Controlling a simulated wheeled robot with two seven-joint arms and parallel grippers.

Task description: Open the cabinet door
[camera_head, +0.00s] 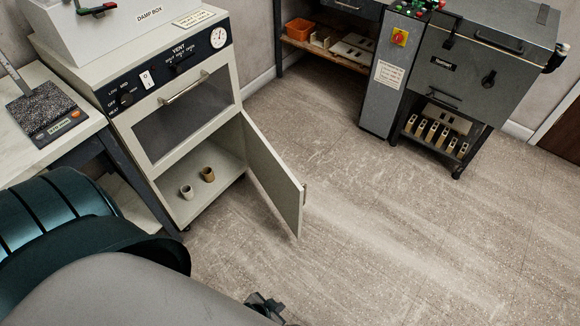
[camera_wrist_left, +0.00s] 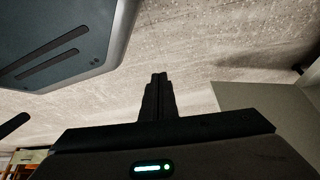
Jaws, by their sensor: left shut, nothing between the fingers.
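The pale cabinet (camera_head: 135,105) stands at the left in the head view. Its lower door (camera_head: 272,175) is hinged at the right side and stands wide open, swung out over the floor. A small handle (camera_head: 304,194) shows at its free edge. My left gripper (camera_head: 263,304) is at the bottom edge of the head view, in front of and apart from the door, mostly hidden by my arm. In the left wrist view its fingers (camera_wrist_left: 158,92) are together with nothing between them. A pale panel at the right there may be the door. My right gripper is not in view.
Two small cups, one white (camera_head: 187,192) and one brown (camera_head: 208,174), stand inside the open compartment. A glass-fronted upper panel (camera_head: 188,115) is closed. A side table (camera_head: 60,135) stands left of the cabinet. A grey machine (camera_head: 470,75) is at the back right. The middle floor is clear.

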